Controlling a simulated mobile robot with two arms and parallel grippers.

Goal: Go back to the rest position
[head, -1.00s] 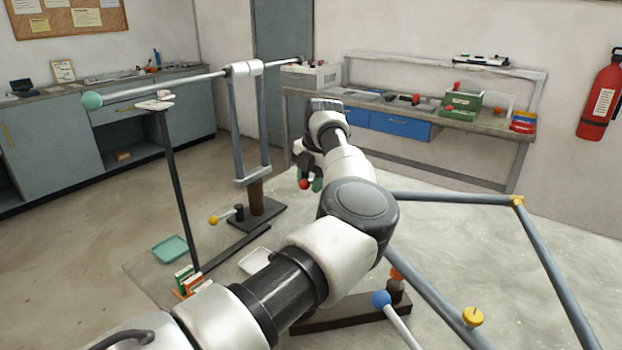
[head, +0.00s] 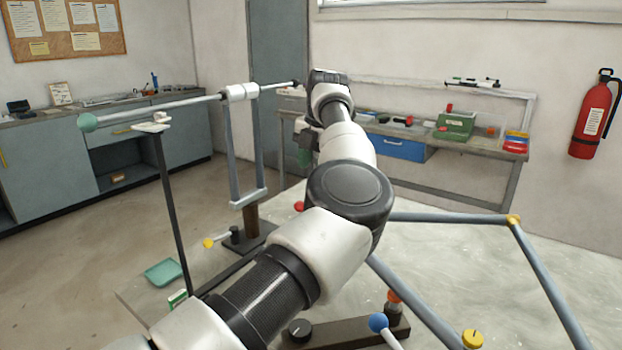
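My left arm reaches from the bottom of the head view toward the back. Its gripper (head: 304,152) hangs at the far end, partly hidden by the wrist, above the worktable. I cannot tell whether its fingers are open or shut, and I see nothing clearly held. My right gripper is not in view. A grey bar with a teal ball end (head: 88,122) runs through a white clamp (head: 239,92) on top of a grey U-shaped frame (head: 232,160), left of my arm.
A red ball (head: 299,206) shows left of my arm's elbow. A yellow-ended lever (head: 209,243) and a teal tray (head: 165,272) lie farther left. A blue ball (head: 378,322), a yellow knob (head: 472,339) and a blue-grey angled frame (head: 450,217) are at right. A bench (head: 480,158) stands behind.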

